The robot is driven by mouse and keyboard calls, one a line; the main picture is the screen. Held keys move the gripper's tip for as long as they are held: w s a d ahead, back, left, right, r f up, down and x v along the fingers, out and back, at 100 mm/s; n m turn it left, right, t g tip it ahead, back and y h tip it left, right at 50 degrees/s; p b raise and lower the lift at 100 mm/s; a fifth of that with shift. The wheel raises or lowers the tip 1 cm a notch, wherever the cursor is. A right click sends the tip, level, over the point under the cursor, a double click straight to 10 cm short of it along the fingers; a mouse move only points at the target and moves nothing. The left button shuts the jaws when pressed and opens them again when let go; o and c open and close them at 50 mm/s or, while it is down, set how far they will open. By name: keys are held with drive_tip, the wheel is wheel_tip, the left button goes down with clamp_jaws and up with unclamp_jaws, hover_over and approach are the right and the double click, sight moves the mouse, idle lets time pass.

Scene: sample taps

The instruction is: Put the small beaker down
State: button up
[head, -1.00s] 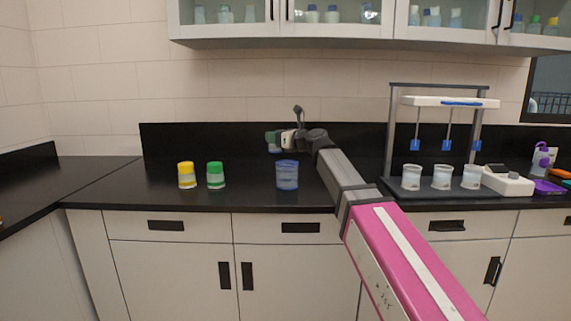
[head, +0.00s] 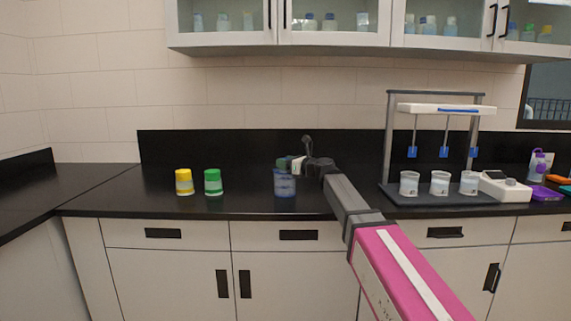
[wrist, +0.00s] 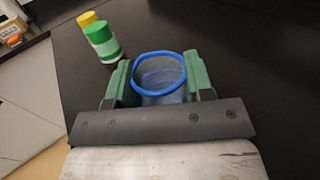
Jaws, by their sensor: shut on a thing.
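The small beaker (head: 285,186) is clear blue with a bright blue rim. It stands upright on the black counter, left of my arm in the head view. In the wrist view the beaker (wrist: 160,72) sits between the green finger pads, and I see down into its open top. My gripper (head: 288,164) is at the beaker's upper part. In the wrist view my gripper (wrist: 158,82) is shut on the beaker, one pad on each side. The beaker's far side is partly hidden, and I see no clear gap under it.
A yellow-capped jar (head: 184,182) and a green-capped jar (head: 213,182) stand to the left. At right is a tap stand (head: 388,135) with several cups on its base, beside a white device (head: 505,188). The counter (head: 120,190) is clear at far left.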

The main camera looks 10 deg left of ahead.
drive_tip(key=shift+f, duration=0.6)
drive_tip(key=o, duration=0.9)
drive_tip(key=shift+s, duration=0.1)
drive_tip(key=shift+f, duration=0.1)
drive_tip(key=shift+r, duration=0.25)
drive_tip(key=r+v, duration=0.1)
drive_tip(key=v, duration=1.1)
